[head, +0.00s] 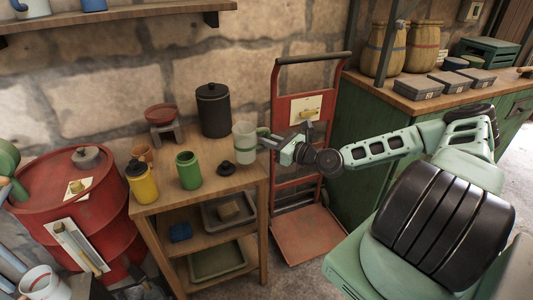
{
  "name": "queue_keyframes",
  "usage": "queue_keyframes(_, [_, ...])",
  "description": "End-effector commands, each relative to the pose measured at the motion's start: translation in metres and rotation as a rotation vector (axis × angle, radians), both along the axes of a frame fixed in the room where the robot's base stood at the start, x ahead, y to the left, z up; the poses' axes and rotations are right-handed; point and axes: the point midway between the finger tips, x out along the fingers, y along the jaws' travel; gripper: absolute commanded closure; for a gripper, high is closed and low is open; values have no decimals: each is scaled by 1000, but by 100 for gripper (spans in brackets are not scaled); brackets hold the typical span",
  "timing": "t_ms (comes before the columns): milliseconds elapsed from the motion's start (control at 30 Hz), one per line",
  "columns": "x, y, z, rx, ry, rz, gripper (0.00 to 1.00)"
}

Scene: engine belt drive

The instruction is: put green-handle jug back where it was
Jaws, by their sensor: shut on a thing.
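The green-handle jug (243,143) is a pale, whitish cylinder with a green band. It is upright at the right end of the small wooden table, with its green handle facing right. My gripper (270,138) is shut on the jug at its handle side, and the fingertips partly cover the handle. I cannot tell whether the jug's base touches the table top or is just above it.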

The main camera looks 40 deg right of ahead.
Motion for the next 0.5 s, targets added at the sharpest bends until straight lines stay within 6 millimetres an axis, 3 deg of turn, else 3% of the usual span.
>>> queue_keyframes(233, [0,0,-32,1,0,0,100])
queue_keyframes(500, [0,0,-38,1,-1,1,100])
